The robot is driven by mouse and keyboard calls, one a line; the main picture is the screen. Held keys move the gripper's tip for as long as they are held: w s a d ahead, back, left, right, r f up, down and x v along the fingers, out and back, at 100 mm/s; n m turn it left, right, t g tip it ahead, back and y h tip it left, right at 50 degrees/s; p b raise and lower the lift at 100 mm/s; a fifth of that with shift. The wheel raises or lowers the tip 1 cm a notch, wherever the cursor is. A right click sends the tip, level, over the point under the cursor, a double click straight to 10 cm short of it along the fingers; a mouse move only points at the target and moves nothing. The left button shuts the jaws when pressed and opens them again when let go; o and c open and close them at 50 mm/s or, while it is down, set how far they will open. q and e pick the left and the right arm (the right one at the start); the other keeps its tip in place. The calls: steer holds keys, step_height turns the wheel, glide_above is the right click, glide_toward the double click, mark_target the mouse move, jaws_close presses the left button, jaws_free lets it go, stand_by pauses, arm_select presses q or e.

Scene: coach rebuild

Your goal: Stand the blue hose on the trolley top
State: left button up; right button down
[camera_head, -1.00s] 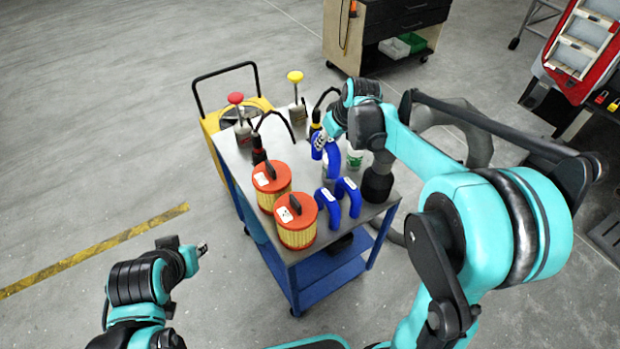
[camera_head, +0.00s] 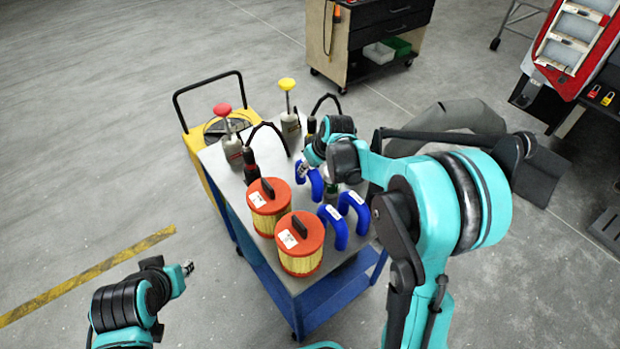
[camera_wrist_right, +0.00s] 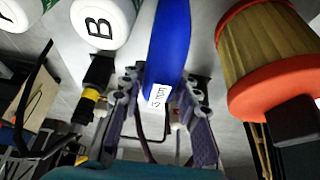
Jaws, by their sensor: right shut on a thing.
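My right gripper (camera_head: 305,170) is shut on a blue hose (camera_head: 316,184), a bent tube, over the back right part of the trolley top (camera_head: 220,168). In the right wrist view the fingers (camera_wrist_right: 160,115) sit on both sides of the hose (camera_wrist_right: 170,45), near its white label. I cannot tell whether the hose touches the top. Two more blue hoses, one nearer (camera_head: 338,232) and one to its right (camera_head: 356,212), stand arched at the front right. My left gripper (camera_head: 188,267) is empty, left of the trolley; its opening is too small to judge.
Two orange-capped filters, a rear one (camera_head: 268,205) and a front one (camera_head: 299,250), stand left of the hoses. Red-topped (camera_head: 223,112) and yellow-topped (camera_head: 287,90) pump cans stand at the back. White jars (camera_wrist_right: 100,22) are close to the held hose in the wrist view.

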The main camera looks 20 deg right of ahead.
steer(key=shift+f+b, duration=0.45)
steer(key=shift+f, duration=1.15)
steer(key=shift+f, duration=0.2)
steer(key=c, duration=1.1)
jaws_free()
steer(key=shift+r, duration=0.1)
steer(key=shift+r, duration=0.1)
